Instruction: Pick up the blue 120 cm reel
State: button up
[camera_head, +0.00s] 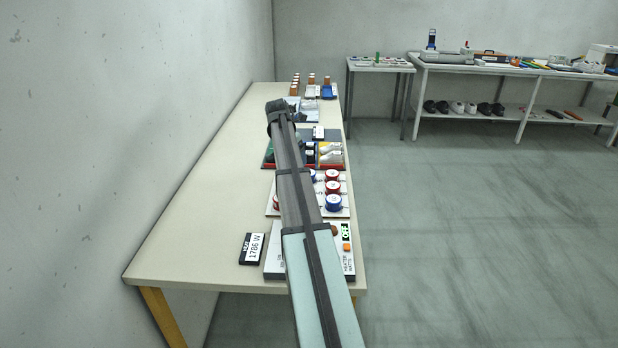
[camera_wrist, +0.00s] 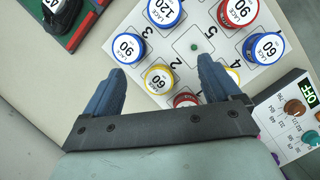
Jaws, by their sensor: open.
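The blue 120 reel (camera_wrist: 164,10) is at the top of the wrist view, cut by the frame edge, on a white numbered board (camera_wrist: 205,72). My gripper (camera_wrist: 161,66) is open and empty, its two fingers apart. A yellow 60 reel (camera_wrist: 158,78) shows between the fingers. The blue 120 reel lies beyond the fingertips, apart from them.
Close by are a blue 90 reel (camera_wrist: 129,48), a red 90 reel (camera_wrist: 238,11), a blue 60 reel (camera_wrist: 264,48) and a red reel (camera_wrist: 186,100). A control panel (camera_wrist: 290,120) is at the right. A red-edged tray (camera_wrist: 76,38) is at upper left; bare table lies below it.

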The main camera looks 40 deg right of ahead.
jog(key=shift+h, duration=0.3)
jog(key=d+f, duration=0.6)
jog(key=shift+s+d, duration=0.1)
jog(key=shift+d, duration=0.15)
jog(key=shift+x, duration=3.25)
jog(key=shift+d+r, duration=0.1)
jog(key=c, duration=1.1)
jog(key=shift+r, duration=0.1)
